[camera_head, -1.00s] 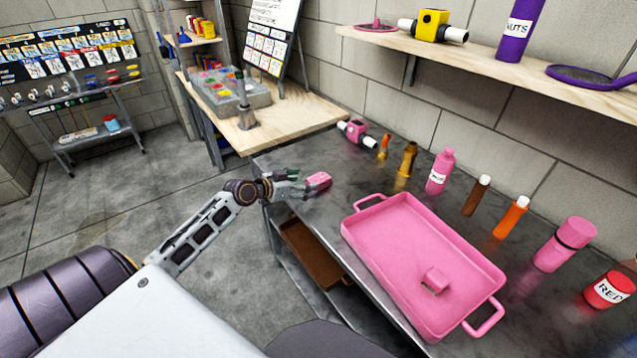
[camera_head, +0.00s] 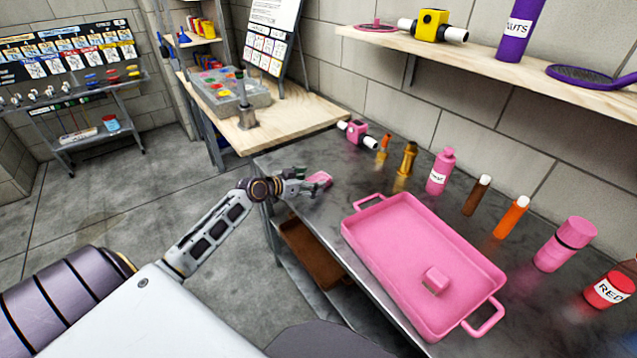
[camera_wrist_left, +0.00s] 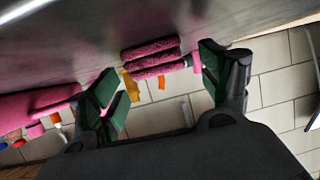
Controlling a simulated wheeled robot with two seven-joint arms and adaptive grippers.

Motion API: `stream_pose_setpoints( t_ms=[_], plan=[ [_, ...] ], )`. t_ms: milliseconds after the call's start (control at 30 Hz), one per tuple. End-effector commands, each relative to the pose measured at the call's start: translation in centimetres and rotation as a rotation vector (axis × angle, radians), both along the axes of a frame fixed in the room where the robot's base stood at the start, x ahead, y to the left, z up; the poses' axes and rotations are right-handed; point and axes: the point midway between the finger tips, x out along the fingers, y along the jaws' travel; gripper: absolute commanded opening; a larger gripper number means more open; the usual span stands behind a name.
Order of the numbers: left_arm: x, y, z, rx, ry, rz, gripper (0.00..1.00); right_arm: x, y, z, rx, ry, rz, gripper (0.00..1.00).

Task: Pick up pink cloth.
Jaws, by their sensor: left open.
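The pink cloth (camera_head: 321,179) lies at the near left corner of the dark metal table, just beyond my left gripper (camera_head: 302,182). In the left wrist view the cloth (camera_wrist_left: 151,59) looks like a folded, fuzzy pink piece. It shows between the two green-padded fingers of my left gripper (camera_wrist_left: 160,80), with a gap on the left side. The left gripper is open. From these views I cannot tell whether a finger touches the cloth. My right gripper is not in view.
A pink tray (camera_head: 375,213) with a small pink block (camera_head: 435,281) stands right of the cloth. Several bottles, including a pink one (camera_head: 440,172), line the table's back. A pink device (camera_head: 357,133) stands behind the cloth. The table (camera_head: 335,205) is bare between cloth and tray.

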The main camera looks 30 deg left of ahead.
Motion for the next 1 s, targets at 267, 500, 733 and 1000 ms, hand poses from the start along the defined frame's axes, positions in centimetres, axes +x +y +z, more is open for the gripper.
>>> stream_pose_setpoints(
  t_ms=[267, 500, 733, 1000],
  plan=[
    [1.12, -0.39, -0.51, 0.000, 0.000, 0.000, 0.79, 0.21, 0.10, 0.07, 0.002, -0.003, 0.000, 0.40],
    [1.18, -0.41, -0.55, 0.000, 0.001, 0.000, 0.79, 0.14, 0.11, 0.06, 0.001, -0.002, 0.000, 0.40],
    [1.17, -0.40, -0.54, 0.000, 0.001, 0.000, 0.79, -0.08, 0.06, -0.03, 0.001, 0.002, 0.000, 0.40],
    [1.16, -0.40, -0.54, 0.000, 0.001, 0.000, 0.48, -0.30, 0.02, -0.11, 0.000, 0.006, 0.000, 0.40]
  ],
)
